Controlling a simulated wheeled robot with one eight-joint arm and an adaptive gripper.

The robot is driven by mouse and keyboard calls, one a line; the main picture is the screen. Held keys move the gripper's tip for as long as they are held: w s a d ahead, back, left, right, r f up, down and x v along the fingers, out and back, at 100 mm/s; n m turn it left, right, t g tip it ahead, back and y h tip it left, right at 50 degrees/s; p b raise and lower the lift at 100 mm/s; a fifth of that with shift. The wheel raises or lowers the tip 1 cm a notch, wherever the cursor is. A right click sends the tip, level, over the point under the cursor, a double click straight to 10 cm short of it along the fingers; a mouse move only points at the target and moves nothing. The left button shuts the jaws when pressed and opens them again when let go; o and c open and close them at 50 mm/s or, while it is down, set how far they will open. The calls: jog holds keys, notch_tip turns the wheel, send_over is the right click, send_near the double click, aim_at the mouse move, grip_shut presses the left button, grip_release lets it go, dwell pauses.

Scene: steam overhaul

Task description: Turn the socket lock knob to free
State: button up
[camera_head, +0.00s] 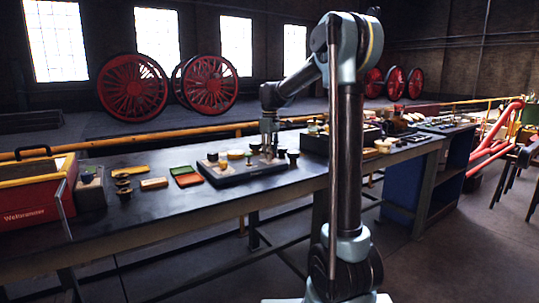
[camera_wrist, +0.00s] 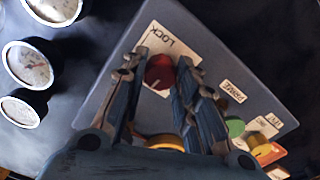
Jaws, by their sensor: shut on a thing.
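A round red knob (camera_wrist: 160,72) sits on a sloped grey panel (camera_wrist: 95,105) below a white label reading LOCK (camera_wrist: 170,42). The knob has a small pale mark on its lower edge. My gripper (camera_wrist: 163,64) reaches down over the panel, with one finger on each side of the knob, shut on it. In the head view my gripper (camera_head: 269,150) is over the dark panel (camera_head: 240,178) on the bench. The knob cannot be made out there.
A label reading PRIME (camera_wrist: 232,91) and a green button (camera_wrist: 235,127) lie right of the fingers. An orange-yellow disc (camera_wrist: 165,141) is close below them. Several round gauges (camera_wrist: 28,65) stand at left. A red box (camera_head: 35,200) stands at the bench's left end.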

jog(key=shift+n, duration=0.4)
jog(key=o, duration=1.1)
jog(key=shift+c, duration=0.2)
notch_tip(320, 180, up, 12)
